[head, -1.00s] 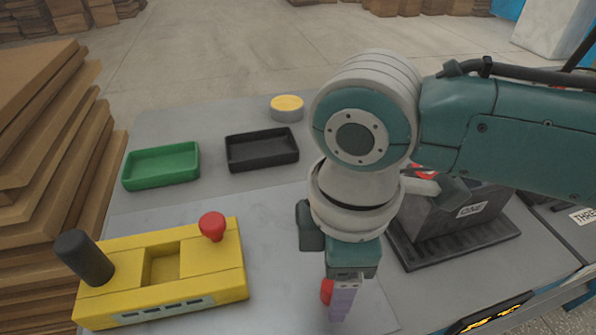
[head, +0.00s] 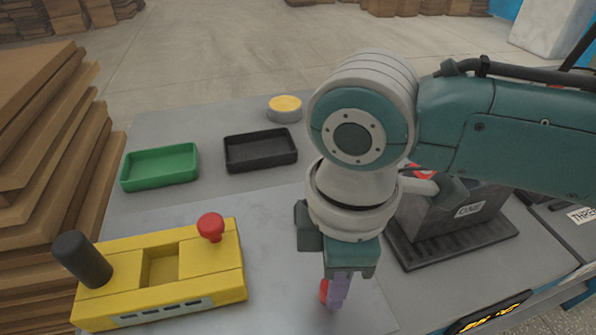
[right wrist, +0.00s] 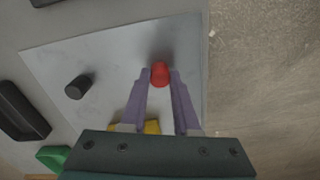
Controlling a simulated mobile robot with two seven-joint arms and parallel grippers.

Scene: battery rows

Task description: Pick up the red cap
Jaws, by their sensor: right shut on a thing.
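The red cap (right wrist: 160,73) is between the two purple fingertips of my right gripper (right wrist: 160,80) in the right wrist view. The gripper is shut on it, over the pale mat (right wrist: 110,60). In the head view the cap (head: 324,291) shows just left of the fingers of my right gripper (head: 336,294), partly hidden by them. I cannot tell whether the cap still touches the mat. My left gripper is not in view.
A yellow block (head: 210,277) with a red knob (head: 211,226) and a black post (head: 83,260) is at left. Behind are a green tray (head: 160,180), a black tray (head: 285,163) and a yellow-topped round item (head: 285,104). A battery box (head: 450,215) stands right.

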